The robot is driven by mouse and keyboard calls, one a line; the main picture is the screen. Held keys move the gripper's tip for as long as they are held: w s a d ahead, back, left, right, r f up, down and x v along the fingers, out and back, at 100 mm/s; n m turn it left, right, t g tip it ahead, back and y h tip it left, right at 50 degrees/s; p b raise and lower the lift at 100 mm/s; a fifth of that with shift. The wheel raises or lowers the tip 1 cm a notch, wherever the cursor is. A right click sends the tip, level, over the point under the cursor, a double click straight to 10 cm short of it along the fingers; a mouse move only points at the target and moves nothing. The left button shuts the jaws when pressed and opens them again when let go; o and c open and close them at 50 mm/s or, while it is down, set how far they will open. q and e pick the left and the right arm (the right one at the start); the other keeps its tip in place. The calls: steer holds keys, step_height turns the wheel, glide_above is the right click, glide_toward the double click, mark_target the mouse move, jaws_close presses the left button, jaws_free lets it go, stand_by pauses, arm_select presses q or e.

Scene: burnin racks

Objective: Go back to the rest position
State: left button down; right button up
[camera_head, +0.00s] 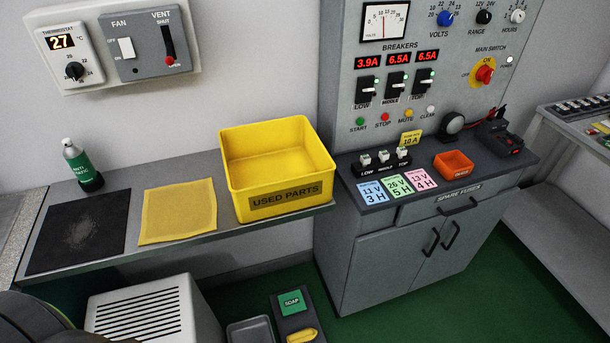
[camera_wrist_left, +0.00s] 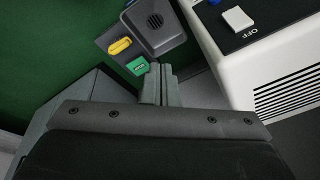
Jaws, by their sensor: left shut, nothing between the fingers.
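My left gripper (camera_wrist_left: 158,82) shows in the left wrist view, with its two grey fingers pressed together and nothing between them. It points out over the floor area near a green soap block and a white vented unit, touching neither as far as I can see. In the head view a dark rounded part of my own body shows at the bottom left corner, and no gripper fingers are visible there. My right gripper is in neither view.
The shelf holds a spray bottle (camera_head: 81,163), a black mat (camera_head: 60,245), a yellow cloth (camera_head: 178,212) and a yellow used parts bin (camera_head: 280,190). Below stand a white vented unit (camera_head: 190,325) and a soap block (camera_head: 291,302). A grey cabinet (camera_head: 385,260) stands right of the shelf.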

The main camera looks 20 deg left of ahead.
arm_select(q)
steer(key=s+d+f+g, duration=0.1)
steer(key=s+f, duration=1.4)
steer(key=shift+d+f, duration=0.2)
